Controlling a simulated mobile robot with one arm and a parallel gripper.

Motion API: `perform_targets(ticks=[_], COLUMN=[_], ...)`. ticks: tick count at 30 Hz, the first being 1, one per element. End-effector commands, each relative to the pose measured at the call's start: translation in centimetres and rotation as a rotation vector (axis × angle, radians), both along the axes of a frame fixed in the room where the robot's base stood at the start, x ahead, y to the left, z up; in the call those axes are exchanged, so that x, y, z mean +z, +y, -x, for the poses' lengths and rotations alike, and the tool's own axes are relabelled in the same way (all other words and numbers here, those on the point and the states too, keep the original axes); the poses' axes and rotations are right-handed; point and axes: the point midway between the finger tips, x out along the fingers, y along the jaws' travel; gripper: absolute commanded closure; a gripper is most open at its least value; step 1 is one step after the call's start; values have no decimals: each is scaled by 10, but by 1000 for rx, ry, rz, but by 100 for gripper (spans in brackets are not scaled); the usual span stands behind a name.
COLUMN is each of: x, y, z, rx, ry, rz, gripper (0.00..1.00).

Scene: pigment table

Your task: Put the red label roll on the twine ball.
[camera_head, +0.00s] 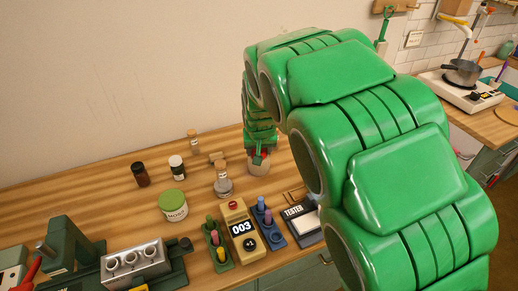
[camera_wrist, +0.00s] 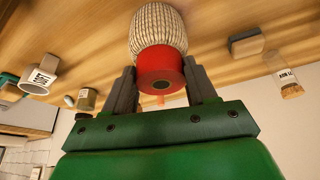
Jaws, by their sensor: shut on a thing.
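The red label roll (camera_wrist: 161,68) is between the two dark fingers of my gripper (camera_wrist: 160,72) in the wrist view, and the gripper is shut on it. The pale, ribbed twine ball (camera_wrist: 158,27) shows right beyond the roll. The roll overlaps its near end in the picture, and I cannot tell whether they touch. In the head view the twine ball (camera_head: 258,168) stands on the table below my gripper (camera_head: 261,153). Only a little red of the roll shows there, and my arm hides part of this area.
A corked glass bottle (camera_head: 223,185), a green-white jar (camera_head: 173,205), a dark brown bottle (camera_head: 140,174) and a black-capped bottle (camera_head: 177,168) stand left of the ball. A red-topped counter box (camera_head: 240,230) and peg racks line the front. The wooden table (camera_head: 95,205) is clear at back left.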

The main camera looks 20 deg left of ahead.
Motion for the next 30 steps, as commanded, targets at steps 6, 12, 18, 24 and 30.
perform_targets(ticks=[6, 12, 18, 24, 30], x=[0, -2, -3, -2, 5], y=[0, 0, 0, 0, -1], z=[0, 0, 0, 0, 2], rx=[0, 0, 0, 0, 0], ry=[-1, -1, -1, 0, -1], rz=[0, 0, 0, 0, 0], gripper=[74, 33, 18, 18, 18])
